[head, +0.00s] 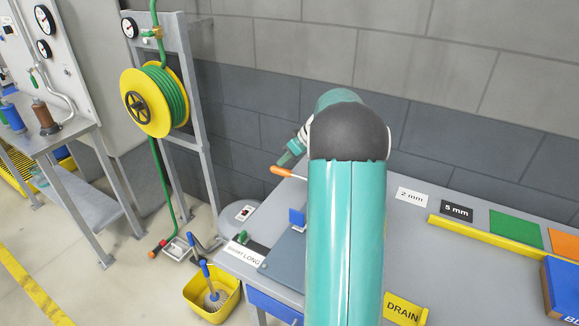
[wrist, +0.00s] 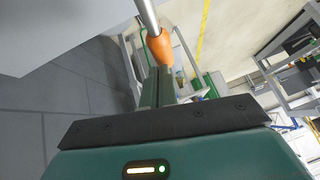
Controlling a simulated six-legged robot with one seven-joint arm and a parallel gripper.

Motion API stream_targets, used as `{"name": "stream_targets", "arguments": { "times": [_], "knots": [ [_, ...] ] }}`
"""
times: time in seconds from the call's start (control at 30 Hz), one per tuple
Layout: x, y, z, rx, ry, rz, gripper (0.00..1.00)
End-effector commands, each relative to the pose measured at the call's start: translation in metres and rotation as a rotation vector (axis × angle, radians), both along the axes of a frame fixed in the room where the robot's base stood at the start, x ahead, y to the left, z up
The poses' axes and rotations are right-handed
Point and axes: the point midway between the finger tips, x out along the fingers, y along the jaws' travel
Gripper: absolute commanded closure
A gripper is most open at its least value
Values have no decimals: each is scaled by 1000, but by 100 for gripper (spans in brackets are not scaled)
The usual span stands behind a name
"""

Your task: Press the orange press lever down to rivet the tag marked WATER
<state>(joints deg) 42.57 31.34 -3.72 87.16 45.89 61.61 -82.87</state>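The orange grip (head: 282,171) of the press lever sticks out left from behind my teal arm in the head view. My gripper (head: 283,161) is just above this grip, pointing down and to the left. In the wrist view the orange grip (wrist: 160,46) sits on a steel rod (wrist: 147,15), right at the ends of my gripper's fingers (wrist: 160,72). The fingers look close together with nothing between them. I cannot tell whether they touch the grip. The press body is hidden behind my arm, and no tag marked WATER shows.
On the grey bench (head: 400,240) are a yellow DRAIN label (head: 404,309), 2 mm (head: 411,196) and 5 mm (head: 457,210) plates, a yellow rail (head: 490,240) and a blue box (head: 562,288). A yellow bucket (head: 212,300) and hose reel (head: 155,98) stand left.

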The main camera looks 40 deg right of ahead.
Motion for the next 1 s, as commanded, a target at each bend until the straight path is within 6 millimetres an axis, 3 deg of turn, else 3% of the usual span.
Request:
{"name": "stream_targets", "arguments": {
  "times": [0.07,0.53,1.0],
  "knots": [
    [4,4,9,-2,-2,2,100],
    [-36,-21,82,-4,-4,-2,100],
    [-43,-27,91,-3,-4,-2,100]
  ]
}}
